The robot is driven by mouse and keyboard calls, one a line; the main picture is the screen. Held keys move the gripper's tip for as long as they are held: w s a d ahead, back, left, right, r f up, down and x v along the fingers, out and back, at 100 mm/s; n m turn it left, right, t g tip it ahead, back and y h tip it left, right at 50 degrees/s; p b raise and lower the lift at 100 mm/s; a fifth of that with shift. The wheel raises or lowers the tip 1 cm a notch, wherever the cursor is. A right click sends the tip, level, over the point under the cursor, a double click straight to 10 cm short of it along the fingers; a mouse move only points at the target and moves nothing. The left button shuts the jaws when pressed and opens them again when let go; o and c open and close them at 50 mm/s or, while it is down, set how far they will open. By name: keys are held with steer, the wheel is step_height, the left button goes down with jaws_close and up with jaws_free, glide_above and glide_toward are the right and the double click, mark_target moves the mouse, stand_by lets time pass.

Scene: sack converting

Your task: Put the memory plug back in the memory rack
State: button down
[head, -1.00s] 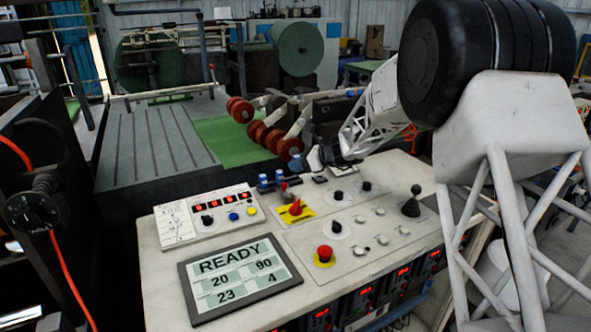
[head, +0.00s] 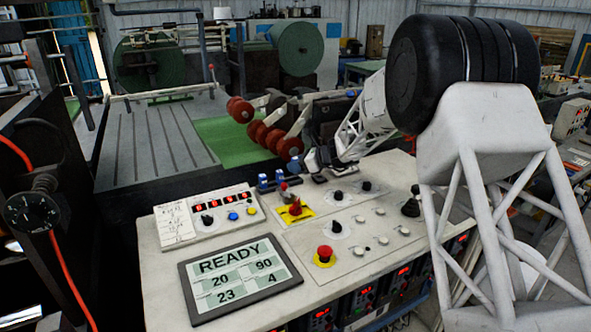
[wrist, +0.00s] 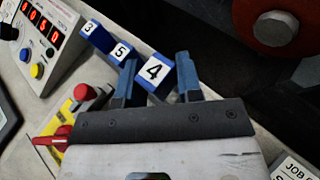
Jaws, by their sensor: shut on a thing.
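My gripper (wrist: 156,80) is shut on a blue memory plug labelled 4 (wrist: 155,71), which sits between its two blue fingers in the wrist view. In the head view my gripper (head: 302,165) is over the console's back edge, with the plug small at its tip. Two more blue plugs, labelled 3 (wrist: 92,33) and 5 (wrist: 121,51), stand in a row to the left of it. In the head view they show as small blue blocks (head: 263,181). The rack under the plugs is mostly hidden, and I cannot tell whether plug 4 touches it.
The console (head: 230,262) carries a READY screen (head: 240,277), a red-digit panel (head: 207,216), a red rotary switch on a yellow plate (head: 295,208), a red stop button (head: 325,253) and a black joystick (head: 411,203). Red rollers (head: 290,148) stand close behind the gripper.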

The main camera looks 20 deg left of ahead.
steer(key=shift+f, duration=0.8)
steer(key=shift+f, duration=0.6)
steer(key=c, duration=0.8)
jaws_free()
steer(key=shift+r, duration=0.1)
steer(key=shift+r, duration=0.45)
steer(key=shift+d+r, duration=0.2)
steer(key=shift+d, duration=0.1)
steer(key=shift+v, duration=5.7)
